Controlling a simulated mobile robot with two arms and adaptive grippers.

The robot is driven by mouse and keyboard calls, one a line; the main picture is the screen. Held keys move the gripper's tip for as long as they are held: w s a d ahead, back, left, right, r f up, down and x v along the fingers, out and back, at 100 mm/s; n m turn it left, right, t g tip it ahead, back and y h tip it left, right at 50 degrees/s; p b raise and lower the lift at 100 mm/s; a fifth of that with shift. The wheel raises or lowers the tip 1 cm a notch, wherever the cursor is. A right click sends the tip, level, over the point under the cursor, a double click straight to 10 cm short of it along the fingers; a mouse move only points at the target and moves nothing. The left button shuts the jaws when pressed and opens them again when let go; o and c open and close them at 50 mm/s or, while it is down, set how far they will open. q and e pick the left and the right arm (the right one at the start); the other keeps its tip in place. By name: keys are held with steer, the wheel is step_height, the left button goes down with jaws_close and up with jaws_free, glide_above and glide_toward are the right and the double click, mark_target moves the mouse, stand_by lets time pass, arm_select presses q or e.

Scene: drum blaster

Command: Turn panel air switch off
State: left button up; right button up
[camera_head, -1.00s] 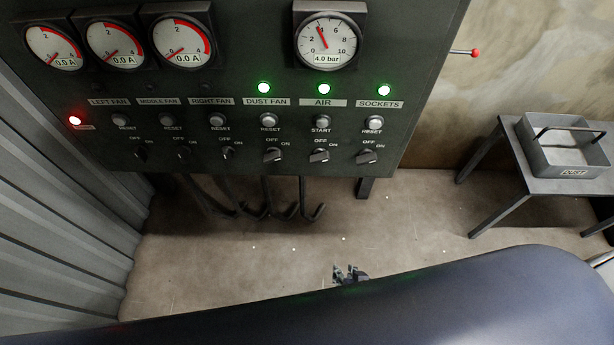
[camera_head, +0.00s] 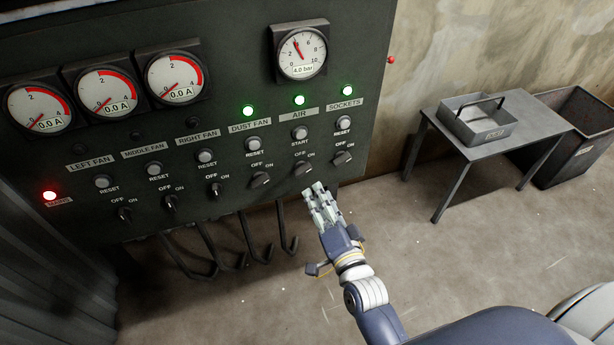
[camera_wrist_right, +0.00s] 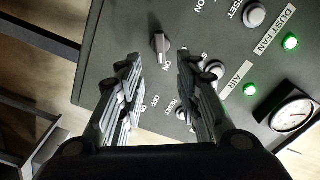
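The air switch (camera_head: 303,168) is a small dark knob on the dark panel, below the START button and the AIR label. It is turned towards ON, and the air lamp (camera_head: 299,100) is lit green. My right gripper (camera_head: 317,188) is just below and in front of the air switch, fingers pointing up at it. In the right wrist view the two fingers are apart, and the air switch (camera_wrist_right: 160,43) shows just ahead of the gap between their tips. No contact can be made out. My left gripper is out of view.
The dust fan switch (camera_head: 260,180) and sockets switch (camera_head: 343,157) sit close on either side. Hooks (camera_head: 290,235) hang below the panel. A table (camera_head: 540,108) with a metal tray (camera_head: 478,125) and a dark bin (camera_head: 580,140) stand at the right. Open floor lies between.

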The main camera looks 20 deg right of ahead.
mark_target(306, 172)
steer(key=w, duration=0.8)
steer(key=shift+w+a, duration=0.25)
steer(key=shift+w, duration=0.15)
jaws_close()
